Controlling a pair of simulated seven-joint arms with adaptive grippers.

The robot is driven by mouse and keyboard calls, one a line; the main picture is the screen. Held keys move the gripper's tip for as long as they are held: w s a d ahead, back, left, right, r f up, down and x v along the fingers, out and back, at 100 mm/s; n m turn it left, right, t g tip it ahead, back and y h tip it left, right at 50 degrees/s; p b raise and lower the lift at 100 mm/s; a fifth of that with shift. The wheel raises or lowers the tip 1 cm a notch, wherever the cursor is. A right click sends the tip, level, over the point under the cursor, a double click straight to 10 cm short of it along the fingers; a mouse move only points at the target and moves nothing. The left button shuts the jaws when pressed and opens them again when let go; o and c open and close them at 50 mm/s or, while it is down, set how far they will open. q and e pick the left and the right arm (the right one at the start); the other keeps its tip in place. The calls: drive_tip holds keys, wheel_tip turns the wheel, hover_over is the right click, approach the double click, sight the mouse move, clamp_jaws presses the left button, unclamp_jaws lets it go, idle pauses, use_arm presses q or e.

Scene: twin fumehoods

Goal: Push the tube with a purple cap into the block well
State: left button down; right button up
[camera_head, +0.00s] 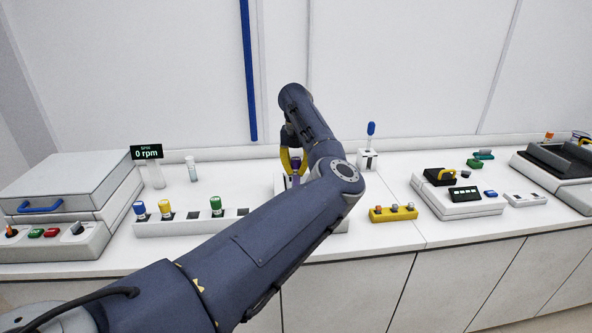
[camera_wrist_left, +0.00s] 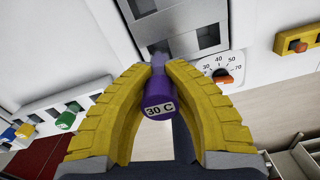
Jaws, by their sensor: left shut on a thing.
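My left gripper (camera_head: 292,160) has yellow fingers and is shut on the tube with a purple cap (camera_wrist_left: 158,98). The cap faces the wrist camera and carries a label reading "30 C". The tube's clear body (camera_wrist_left: 160,58) shows a little between the fingertips and points toward the white heating block (camera_wrist_left: 190,14). The block has dark square wells (camera_wrist_left: 184,41). Whether the tube's tip is inside a well or just in front of it I cannot tell. In the head view my own arm covers much of the block. My right gripper is not in view.
A white rack (camera_head: 180,227) with blue, yellow and green capped tubes stands left of my arm. An orange temperature dial (camera_wrist_left: 222,76) is beside the gripper. A yellow rack (camera_head: 393,214) stands to the right. A box-like centrifuge (camera_head: 75,185) is at the far left.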

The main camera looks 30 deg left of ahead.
sight(296, 159)
use_arm(q)
drive_tip(key=shift+f, duration=3.4)
drive_tip(key=c, duration=1.4)
unclamp_jaws()
wheel_tip(296, 159, up, 12)
drive_tip(key=shift+f, duration=0.1)
